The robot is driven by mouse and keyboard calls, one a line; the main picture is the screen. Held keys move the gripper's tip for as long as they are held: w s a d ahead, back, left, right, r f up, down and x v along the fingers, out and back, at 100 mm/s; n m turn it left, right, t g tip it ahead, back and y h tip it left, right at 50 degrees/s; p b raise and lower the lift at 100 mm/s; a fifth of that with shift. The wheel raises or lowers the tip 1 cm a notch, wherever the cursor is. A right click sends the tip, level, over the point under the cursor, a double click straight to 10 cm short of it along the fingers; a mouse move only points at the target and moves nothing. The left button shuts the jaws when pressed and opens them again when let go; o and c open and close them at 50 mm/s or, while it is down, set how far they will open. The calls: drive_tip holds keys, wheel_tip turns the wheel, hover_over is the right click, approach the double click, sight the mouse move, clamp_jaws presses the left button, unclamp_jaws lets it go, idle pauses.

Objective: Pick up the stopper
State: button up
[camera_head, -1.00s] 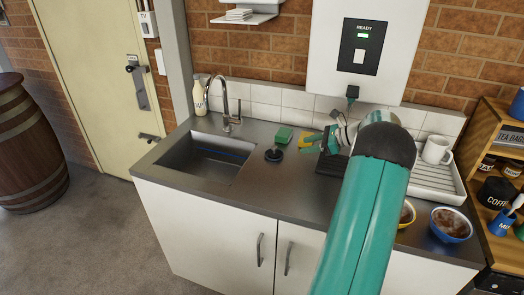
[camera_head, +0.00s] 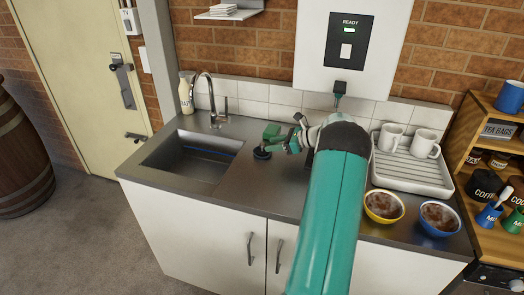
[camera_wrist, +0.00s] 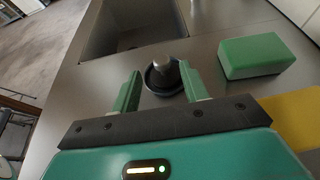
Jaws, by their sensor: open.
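The stopper (camera_wrist: 164,76) is a dark round disc with a grey knob on top. It sits on the steel counter just right of the sink (camera_head: 190,160); it also shows in the head view (camera_head: 261,153). My gripper (camera_wrist: 160,84) is open, with its two green fingers on either side of the stopper in the wrist view. The knob shows between the fingertips, and I cannot tell whether they touch it. In the head view my gripper (camera_head: 277,148) is low over the counter beside the stopper, partly hidden by my arm.
A green sponge (camera_wrist: 252,55) lies close to the right finger, with a yellow cloth (camera_wrist: 294,114) nearer. A tap (camera_head: 211,95) and bottle (camera_head: 186,92) stand behind the sink. A white drainer (camera_head: 430,178) with mugs and two bowls of brown liquid (camera_head: 383,205) (camera_head: 438,217) are right.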

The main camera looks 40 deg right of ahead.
sight(263, 144)
drive_tip(key=x, duration=0.5)
drive_tip(key=shift+w, duration=0.2)
drive_tip(key=shift+c, duration=0.2)
clamp_jaws()
